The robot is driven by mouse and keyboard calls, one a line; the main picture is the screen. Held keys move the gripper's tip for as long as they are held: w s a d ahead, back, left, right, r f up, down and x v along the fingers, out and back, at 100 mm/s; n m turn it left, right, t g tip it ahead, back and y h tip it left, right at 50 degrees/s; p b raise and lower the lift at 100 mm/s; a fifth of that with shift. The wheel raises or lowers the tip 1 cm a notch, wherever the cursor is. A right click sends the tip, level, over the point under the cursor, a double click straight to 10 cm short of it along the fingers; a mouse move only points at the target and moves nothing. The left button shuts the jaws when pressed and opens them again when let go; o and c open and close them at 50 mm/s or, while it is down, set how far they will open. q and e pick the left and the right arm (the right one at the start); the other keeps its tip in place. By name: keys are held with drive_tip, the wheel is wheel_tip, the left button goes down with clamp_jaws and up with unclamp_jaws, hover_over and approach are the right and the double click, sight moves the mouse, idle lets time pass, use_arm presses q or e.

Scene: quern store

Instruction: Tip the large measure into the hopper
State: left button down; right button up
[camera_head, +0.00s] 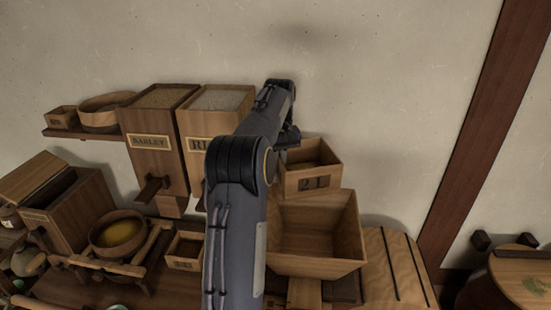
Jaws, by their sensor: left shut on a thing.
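The large measure (314,180) is a square wooden box marked "2 L". It stands close to upright, over or just behind the far rim of the hopper; I cannot tell the gap. Its inside shows tan-brown, and I cannot make out whether that is grain or bare wood. The hopper (320,231) is a wide, flaring wooden box, and the part of its inside that shows looks empty. My left gripper (289,139) is at the measure's far left edge and shut on it; its fingertips are mostly hidden by my arm. My right gripper is out of view.
A barley bin (150,141) and a second filled bin (217,100) stand left of my arm, the second partly covered by it. A small box (185,250) and a round bowl (117,234) sit lower left. Bare wall lies right of the measure.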

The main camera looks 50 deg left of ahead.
sight(278, 181)
use_arm(q)
drive_tip(key=shift+a+f, duration=0.15)
drive_tip(key=shift+f, duration=2.75)
drive_tip(key=shift+r+t+y, duration=0.35)
drive_tip(key=shift+t+y, duration=0.15)
drive_tip(key=shift+y, duration=0.4)
drive_tip(key=shift+s+f+h, duration=0.1)
drive_tip(key=shift+h, duration=0.3)
drive_tip(key=shift+f+g+h, duration=0.35)
drive_tip(key=shift+g+h, duration=0.05)
drive_tip(key=shift+f+b, duration=0.15)
drive_tip(key=shift+b, duration=0.2)
drive_tip(key=shift+w, duration=0.2)
drive_tip(key=shift+s+d+r+y+b, duration=0.2)
drive_tip(key=shift+r+y+b, duration=0.15)
drive_tip(key=shift+b, duration=0.4)
drive_tip(key=shift+w+a+r+t+y+b, duration=0.15)
drive_tip(key=shift+t+y+b, duration=0.25)
drive_tip(key=shift+b, duration=0.3)
drive_tip(key=shift+r, duration=0.25)
